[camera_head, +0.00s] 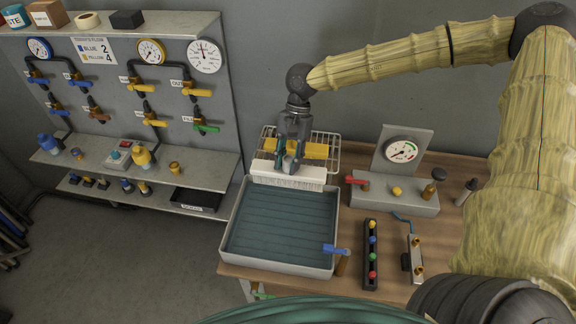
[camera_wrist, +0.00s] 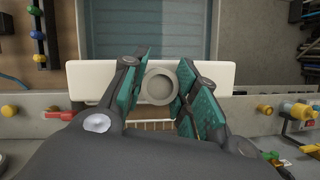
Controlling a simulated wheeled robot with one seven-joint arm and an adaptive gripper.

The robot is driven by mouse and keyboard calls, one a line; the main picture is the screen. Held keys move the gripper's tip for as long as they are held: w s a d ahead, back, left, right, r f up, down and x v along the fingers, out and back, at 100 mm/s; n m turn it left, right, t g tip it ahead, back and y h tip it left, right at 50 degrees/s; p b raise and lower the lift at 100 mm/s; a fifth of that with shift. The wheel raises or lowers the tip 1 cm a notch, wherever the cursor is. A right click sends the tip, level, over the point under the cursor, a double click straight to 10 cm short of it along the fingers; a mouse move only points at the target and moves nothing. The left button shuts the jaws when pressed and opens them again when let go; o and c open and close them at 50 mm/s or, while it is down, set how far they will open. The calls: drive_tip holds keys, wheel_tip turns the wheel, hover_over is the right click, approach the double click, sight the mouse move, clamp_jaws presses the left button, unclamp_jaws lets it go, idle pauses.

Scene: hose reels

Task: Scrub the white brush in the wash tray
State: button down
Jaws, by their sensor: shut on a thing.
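The white brush (camera_head: 288,178) is a wide bar with pale bristles pointing down, at the back end of the wash tray (camera_head: 334,228). The tray is light grey with a dark teal ribbed floor. My gripper (camera_head: 291,163) is above the brush and shut on its round handle. In the wrist view the fingers (camera_wrist: 160,88) stand either side of the round grey knob on the white brush (camera_wrist: 215,75), with the tray (camera_wrist: 150,28) beyond. Whether the bristles touch the tray is unclear.
A wire rack (camera_head: 331,146) with a yellow item (camera_head: 316,151) stands behind the brush. A gauge box (camera_head: 398,195) is to the right. A blue-handled tap (camera_head: 338,250) and a strip of coloured knobs (camera_head: 371,255) flank the tray's right side. A valve panel (camera_head: 110,100) is left.

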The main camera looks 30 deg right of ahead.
drive_tip(key=shift+r, duration=2.55)
